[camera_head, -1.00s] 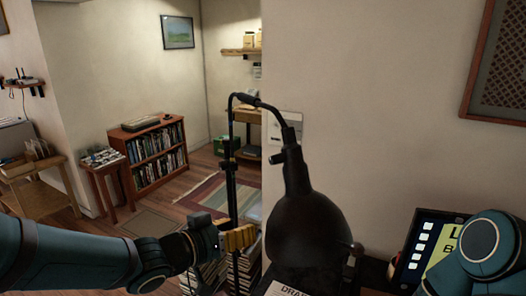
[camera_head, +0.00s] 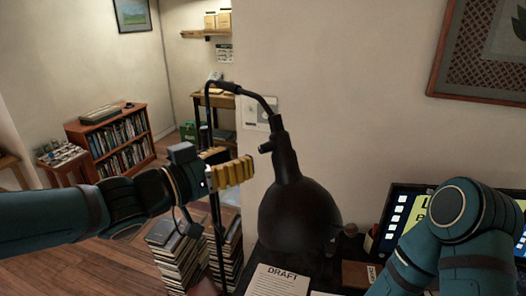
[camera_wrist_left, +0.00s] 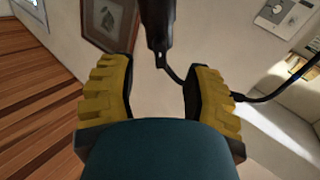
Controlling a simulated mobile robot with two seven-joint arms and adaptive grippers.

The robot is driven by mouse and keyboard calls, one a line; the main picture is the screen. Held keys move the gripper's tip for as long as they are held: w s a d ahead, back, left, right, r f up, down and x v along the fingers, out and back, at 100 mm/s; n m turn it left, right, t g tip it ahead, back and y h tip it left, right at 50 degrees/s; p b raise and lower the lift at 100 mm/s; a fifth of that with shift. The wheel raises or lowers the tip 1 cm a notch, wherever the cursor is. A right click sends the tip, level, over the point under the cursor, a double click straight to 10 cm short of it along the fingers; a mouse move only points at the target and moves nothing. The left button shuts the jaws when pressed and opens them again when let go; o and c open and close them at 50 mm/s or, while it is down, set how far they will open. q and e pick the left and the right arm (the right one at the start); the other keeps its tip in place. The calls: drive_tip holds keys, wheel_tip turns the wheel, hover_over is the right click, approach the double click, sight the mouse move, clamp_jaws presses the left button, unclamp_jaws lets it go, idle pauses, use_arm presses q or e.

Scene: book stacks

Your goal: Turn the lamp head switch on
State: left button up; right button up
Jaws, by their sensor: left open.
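The black desk lamp has a large dome-shaped head (camera_head: 300,215) hanging from a curved arm in the head view. A small black knob (camera_head: 266,147), which looks like the switch, sticks out left from the narrow neck above the dome. My left gripper (camera_head: 236,171), with yellow ribbed fingers, is open and empty. In the picture it is just left of the lamp neck and a little below the knob. In the left wrist view a dark lamp part (camera_wrist_left: 157,25) shows beyond the open fingers (camera_wrist_left: 162,78). My right gripper is not in view.
Stacks of books (camera_head: 178,255) stand below my left arm. A paper marked DRAFT (camera_head: 278,281) lies on the dark desk under the lamp. A lit screen (camera_head: 400,212) is at the right, partly behind my right arm. A bookcase (camera_head: 110,140) stands farther back.

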sight(261, 151)
use_arm(q)
drive_tip(key=x, duration=0.7)
clamp_jaws()
